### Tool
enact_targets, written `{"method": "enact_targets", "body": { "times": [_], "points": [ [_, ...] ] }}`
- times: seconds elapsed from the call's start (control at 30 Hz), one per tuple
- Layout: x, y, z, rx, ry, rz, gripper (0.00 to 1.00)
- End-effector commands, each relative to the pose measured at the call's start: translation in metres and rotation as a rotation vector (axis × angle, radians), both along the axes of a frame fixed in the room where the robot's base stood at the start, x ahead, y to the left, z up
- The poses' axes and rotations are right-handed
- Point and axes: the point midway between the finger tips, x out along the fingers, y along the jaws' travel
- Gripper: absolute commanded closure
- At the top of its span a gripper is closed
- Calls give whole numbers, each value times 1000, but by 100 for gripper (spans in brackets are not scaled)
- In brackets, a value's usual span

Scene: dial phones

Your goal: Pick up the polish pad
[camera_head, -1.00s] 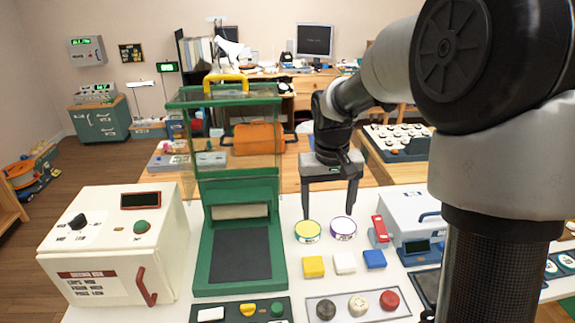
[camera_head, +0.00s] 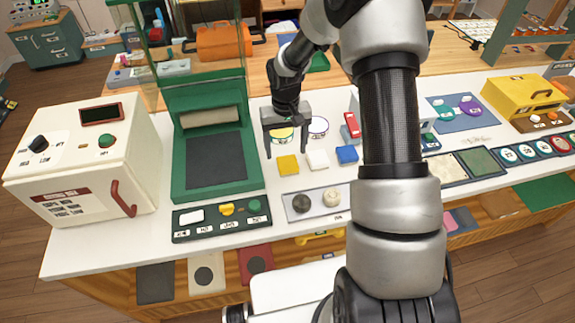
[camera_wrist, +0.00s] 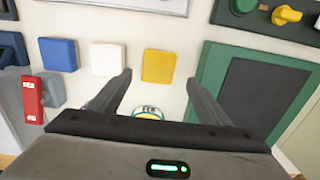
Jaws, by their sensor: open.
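No pad is labelled legibly, so I cannot tell which item is the polish pad. Square blocks in yellow (camera_head: 288,165), white (camera_head: 317,159) and blue (camera_head: 347,154) lie in a row on the white table. In front, a pale tray (camera_head: 318,213) holds a dark round pad (camera_head: 301,203) and a cream one (camera_head: 331,198); my arm hides its right end. My gripper (camera_head: 286,152) is open and empty, pointing down above the table near the yellow block and a yellow-rimmed tin (camera_head: 283,133). In the wrist view the yellow block (camera_wrist: 160,66) shows beyond the fingertips (camera_wrist: 157,80).
A green press frame (camera_head: 177,180) stands close left of my gripper, with a cream machine (camera_head: 85,160) farther left. A purple-rimmed tin (camera_head: 318,126) and a red device (camera_head: 351,126) are to the right. A button panel (camera_head: 220,219) lies at the front edge.

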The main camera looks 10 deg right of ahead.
Motion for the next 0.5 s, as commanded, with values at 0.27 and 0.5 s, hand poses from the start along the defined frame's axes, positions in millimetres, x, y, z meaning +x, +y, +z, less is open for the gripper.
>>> {"method": "enact_targets", "body": {
  "times": [0.27,0.5],
  "points": [
    [-5,-3,-26,0,5,1,30],
    [-6,-4,-55,0,1,0,30]
  ]
}}
